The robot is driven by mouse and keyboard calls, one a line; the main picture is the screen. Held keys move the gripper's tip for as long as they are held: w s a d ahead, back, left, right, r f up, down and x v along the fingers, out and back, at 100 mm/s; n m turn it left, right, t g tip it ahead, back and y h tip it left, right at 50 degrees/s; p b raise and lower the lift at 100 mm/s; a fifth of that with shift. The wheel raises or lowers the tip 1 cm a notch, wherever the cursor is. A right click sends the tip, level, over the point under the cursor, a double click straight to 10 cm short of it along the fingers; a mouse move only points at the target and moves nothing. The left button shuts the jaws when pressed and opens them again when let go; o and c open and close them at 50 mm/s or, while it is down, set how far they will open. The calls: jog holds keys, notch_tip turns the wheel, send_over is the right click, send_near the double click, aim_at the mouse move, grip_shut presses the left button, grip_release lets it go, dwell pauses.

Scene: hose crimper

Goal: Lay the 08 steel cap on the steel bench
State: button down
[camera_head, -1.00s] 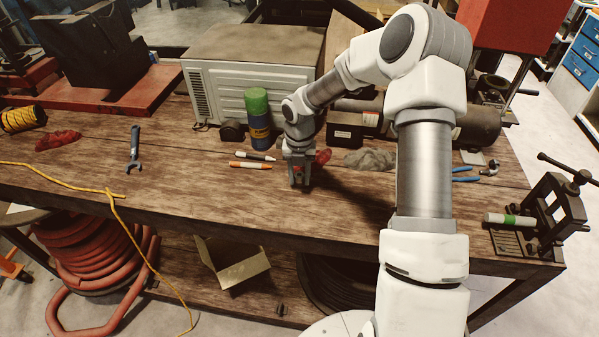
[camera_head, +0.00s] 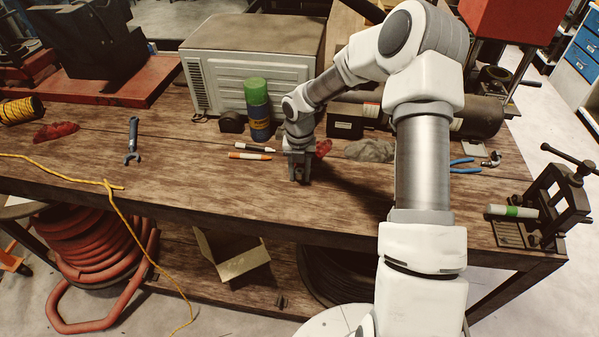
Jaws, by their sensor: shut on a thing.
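My gripper (camera_head: 299,175) points down just over the front middle of the workbench (camera_head: 200,190). It is shut on a small dark thing, mostly hidden between the fingers. I cannot read any marking, so I cannot tell whether it is the 08 steel cap. I also cannot tell whether the held thing touches the bench top. That top looks like brown wooden planks on a dark frame. No bench with a clear steel top can be made out.
Two markers (camera_head: 250,155), a green-topped blue can (camera_head: 258,110) and red cloth (camera_head: 323,148) lie or stand near my gripper. A wrench (camera_head: 132,142) lies left. A crimping press (camera_head: 555,205) holding a green-banded tube stands right. Bare planks lie left of my gripper.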

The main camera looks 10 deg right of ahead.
jog(key=shift+f, duration=0.1)
jog(key=shift+c, duration=2.2)
grip_release()
